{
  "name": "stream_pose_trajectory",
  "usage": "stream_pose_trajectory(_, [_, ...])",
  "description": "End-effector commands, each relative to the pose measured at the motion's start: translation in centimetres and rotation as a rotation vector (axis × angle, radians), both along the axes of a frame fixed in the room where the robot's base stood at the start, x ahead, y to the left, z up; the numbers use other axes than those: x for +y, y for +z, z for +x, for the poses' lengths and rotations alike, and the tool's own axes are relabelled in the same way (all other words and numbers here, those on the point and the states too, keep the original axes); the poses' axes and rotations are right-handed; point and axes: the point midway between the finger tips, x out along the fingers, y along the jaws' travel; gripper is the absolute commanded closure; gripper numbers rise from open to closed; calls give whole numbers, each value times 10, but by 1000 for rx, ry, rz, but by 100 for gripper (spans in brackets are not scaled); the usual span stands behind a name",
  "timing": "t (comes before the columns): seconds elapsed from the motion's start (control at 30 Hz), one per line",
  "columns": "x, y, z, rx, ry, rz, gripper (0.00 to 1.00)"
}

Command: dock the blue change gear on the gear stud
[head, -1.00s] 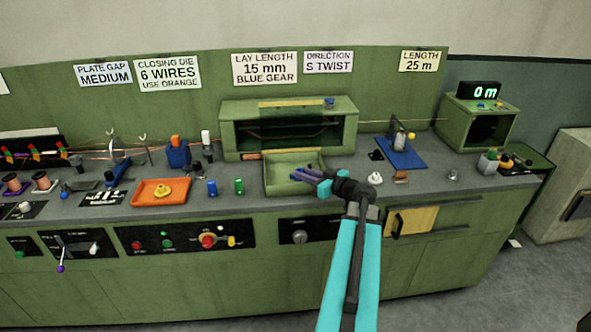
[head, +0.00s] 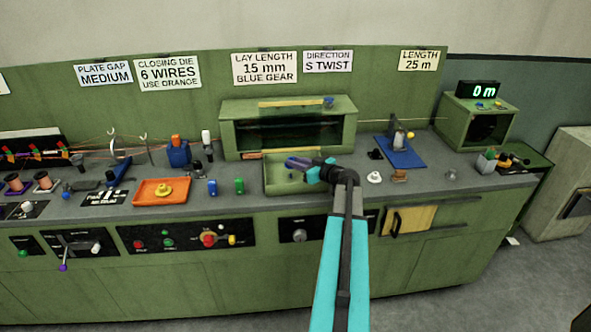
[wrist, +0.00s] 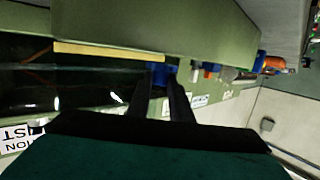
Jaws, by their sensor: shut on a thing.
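My gripper (head: 292,162) is above the green tray in front of the green cabinet in the head view, its fingers pointing left. In the wrist view my gripper (wrist: 160,84) is shut on a small blue thing, which looks like the blue change gear (wrist: 158,71). Only part of it shows between the fingertips, and its teeth and bore cannot be made out. In the head view it cannot be told apart from the bluish fingertips. The gear stud cannot be picked out in either view; the cabinet (head: 228,135) has a dark opening.
The green tray (head: 273,187) lies under my gripper.

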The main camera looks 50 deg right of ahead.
Motion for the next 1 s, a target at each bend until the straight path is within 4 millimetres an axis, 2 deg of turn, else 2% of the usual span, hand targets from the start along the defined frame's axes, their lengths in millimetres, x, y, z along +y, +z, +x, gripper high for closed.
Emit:
stream_pose_trajectory(0.37, [-4,0,8,0,1,0,100])
stream_pose_trajectory(0.7, [-4,-32,8,1,0,2,100])
stream_pose_trajectory(1.0, [-4,-36,8,0,0,0,100])
